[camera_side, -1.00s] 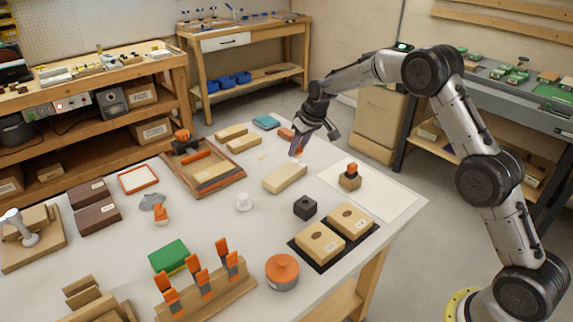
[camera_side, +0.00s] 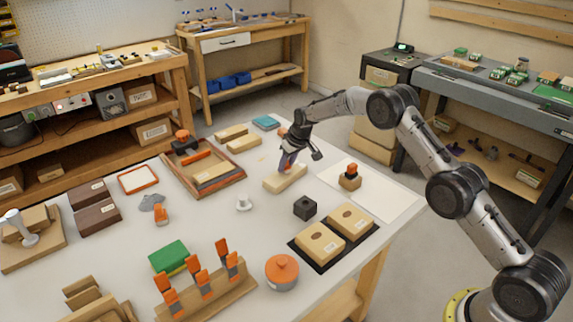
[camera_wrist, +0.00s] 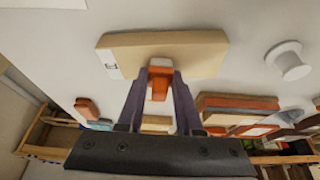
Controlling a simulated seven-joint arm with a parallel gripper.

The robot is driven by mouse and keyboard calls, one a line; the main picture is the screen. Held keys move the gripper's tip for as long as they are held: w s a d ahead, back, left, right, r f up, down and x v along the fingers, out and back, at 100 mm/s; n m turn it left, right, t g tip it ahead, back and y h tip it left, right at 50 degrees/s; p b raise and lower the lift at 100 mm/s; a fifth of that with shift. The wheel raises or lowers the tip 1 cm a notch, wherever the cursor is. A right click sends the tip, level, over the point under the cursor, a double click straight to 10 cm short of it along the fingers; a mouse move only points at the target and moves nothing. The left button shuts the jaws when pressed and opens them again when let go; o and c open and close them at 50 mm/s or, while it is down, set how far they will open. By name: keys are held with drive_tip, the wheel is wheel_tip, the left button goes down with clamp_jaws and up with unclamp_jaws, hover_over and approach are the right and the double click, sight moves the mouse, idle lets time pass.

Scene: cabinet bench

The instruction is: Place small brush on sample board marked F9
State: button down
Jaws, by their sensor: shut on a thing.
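My gripper (camera_side: 287,166) is shut on a small orange piece with a white end, which I take to be the small brush (camera_wrist: 160,84). In the side view the fingers mostly hide it. A pale wooden board (camera_side: 290,180) lies on the bench directly below the fingertips. In the wrist view this board (camera_wrist: 180,58) has a white label at its left end, too small to read. The brush overlaps the board's near edge there, and I cannot tell whether it touches the board. My gripper also shows in the wrist view (camera_wrist: 160,95).
A white spool-like piece (camera_side: 243,203) and a black cube (camera_side: 305,208) stand near the board. A white sheet (camera_side: 390,200) with an orange-topped wooden block (camera_side: 350,178) lies to the right. A wooden tray (camera_side: 228,178) is to the left. Bare bench lies around the board.

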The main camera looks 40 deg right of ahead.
drive_tip(key=shift+f, duration=0.15)
drive_tip(key=c, duration=0.6)
unclamp_jaws()
drive_tip(key=shift+r, duration=0.35)
drive_tip(key=v, duration=1.1)
drive_tip(key=shift+s+r, duration=0.15)
drive_tip(key=shift+r, duration=0.15)
drive_tip(key=shift+r, duration=0.1)
